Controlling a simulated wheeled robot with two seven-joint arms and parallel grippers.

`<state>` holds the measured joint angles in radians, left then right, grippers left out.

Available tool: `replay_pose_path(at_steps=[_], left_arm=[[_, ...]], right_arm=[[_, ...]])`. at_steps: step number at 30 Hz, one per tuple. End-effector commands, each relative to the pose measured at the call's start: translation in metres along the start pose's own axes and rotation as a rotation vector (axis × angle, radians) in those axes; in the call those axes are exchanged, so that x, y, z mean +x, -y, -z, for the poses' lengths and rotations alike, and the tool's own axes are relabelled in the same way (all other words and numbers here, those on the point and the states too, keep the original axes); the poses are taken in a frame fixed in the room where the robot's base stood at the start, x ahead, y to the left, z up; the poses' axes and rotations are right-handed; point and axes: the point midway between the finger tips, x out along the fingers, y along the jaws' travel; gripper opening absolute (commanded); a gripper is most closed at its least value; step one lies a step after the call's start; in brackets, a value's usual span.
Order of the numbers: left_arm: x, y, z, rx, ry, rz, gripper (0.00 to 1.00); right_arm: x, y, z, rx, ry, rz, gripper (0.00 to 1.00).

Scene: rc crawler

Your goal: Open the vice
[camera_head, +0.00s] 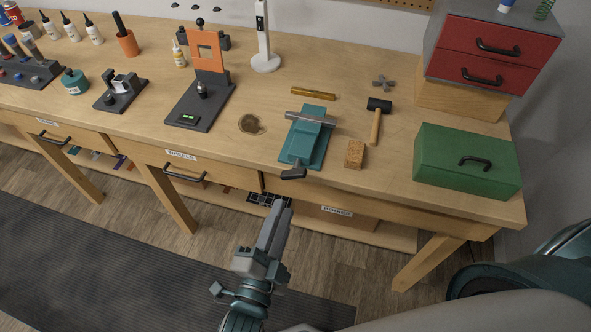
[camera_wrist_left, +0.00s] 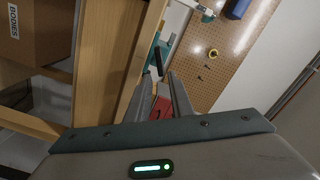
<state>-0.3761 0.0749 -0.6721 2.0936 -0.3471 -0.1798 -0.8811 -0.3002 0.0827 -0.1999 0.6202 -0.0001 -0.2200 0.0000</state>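The teal vice (camera_head: 307,138) stands at the front edge of the wooden workbench, with a grey jaw bar across its top. Its dark handle (camera_head: 294,173) sticks out at the front over the edge. My left gripper (camera_head: 281,208) is in front of the bench, below and just short of the handle, apart from it. In the left wrist view the gripper's two fingers (camera_wrist_left: 158,88) are parted with nothing between them. A dark bar, seemingly the vice handle (camera_wrist_left: 158,62), shows just beyond the fingertips. How far the jaws are apart is hard to tell. My right gripper is not in view.
A wooden block (camera_head: 355,154), a mallet (camera_head: 376,121) and a green box (camera_head: 467,161) are right of the vice. A round dark piece (camera_head: 251,124) and an orange-framed stand (camera_head: 209,62) are left. A drawer (camera_head: 184,176) is below the benchtop.

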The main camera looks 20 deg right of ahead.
Motion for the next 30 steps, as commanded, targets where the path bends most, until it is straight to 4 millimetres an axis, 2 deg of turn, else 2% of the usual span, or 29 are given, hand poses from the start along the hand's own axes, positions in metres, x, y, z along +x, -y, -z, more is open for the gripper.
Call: replay_pose_path(at_steps=[3, 15, 21, 30], left_arm=[[0.023, 0.003, 0.002, 0.000, 0.000, 0.002, 0.20], [0.092, 0.002, 0.001, -0.001, 0.000, 0.000, 0.20], [0.111, 0.001, 0.001, -0.001, 0.000, 0.000, 0.20], [0.117, 0.000, 0.000, 0.000, 0.000, 0.000, 0.20]], right_arm=[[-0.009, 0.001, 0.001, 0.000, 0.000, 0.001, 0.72], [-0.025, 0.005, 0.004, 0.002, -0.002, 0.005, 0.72], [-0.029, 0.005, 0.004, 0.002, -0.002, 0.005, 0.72], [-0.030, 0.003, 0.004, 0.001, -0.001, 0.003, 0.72]])
